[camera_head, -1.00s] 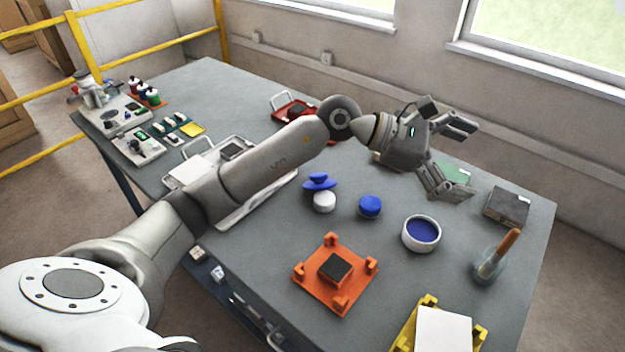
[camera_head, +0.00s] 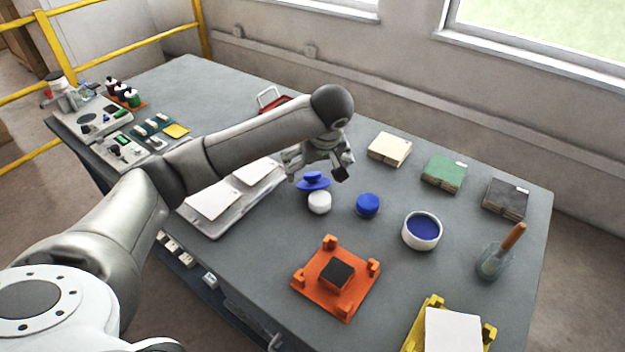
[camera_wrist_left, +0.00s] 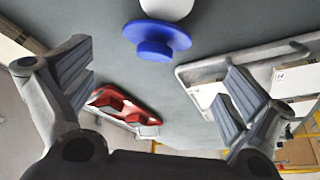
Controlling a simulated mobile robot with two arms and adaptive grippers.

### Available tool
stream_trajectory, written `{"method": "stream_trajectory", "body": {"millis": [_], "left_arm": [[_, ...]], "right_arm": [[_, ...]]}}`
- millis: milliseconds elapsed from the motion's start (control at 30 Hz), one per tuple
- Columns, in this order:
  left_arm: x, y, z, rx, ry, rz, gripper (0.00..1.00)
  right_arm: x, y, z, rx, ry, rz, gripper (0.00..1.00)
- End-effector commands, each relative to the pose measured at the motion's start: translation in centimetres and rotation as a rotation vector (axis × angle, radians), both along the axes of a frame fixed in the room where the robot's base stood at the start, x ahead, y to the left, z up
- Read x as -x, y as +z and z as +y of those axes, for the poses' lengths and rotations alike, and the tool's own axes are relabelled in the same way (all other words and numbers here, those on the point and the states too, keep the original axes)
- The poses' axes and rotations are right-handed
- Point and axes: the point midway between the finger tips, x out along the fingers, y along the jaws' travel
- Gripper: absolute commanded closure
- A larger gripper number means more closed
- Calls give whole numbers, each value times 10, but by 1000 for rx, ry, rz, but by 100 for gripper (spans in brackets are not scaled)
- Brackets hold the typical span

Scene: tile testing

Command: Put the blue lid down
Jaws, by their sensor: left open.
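A blue lid with a round knob (camera_head: 314,181) lies on the grey table right behind a white round jar (camera_head: 319,202). In the left wrist view the lid (camera_wrist_left: 156,38) is at the top centre, next to the white jar (camera_wrist_left: 168,8). My left gripper (camera_head: 318,178) is open and empty, over the lid in the head view. In the left wrist view its fingers are spread wide, and the lid is between and beyond them, not touched. My right gripper is not in view.
A white tray (camera_head: 214,229) lies left, a red tray (camera_wrist_left: 148,129) behind. Beige, green and dark tile stacks line the back.

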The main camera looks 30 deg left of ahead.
Motion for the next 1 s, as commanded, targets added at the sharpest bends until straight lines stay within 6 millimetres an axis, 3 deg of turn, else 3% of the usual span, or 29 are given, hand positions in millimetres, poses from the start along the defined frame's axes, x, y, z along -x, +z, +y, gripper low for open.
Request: {"method": "stream_trajectory", "body": {"millis": [600,933,1000], "left_arm": [[-22,-64,15,5,1,2,0],[-25,-73,17,5,0,-2,0],[-25,-73,17,5,0,-2,6]], "right_arm": [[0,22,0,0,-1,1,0],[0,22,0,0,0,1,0],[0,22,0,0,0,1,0]]}}
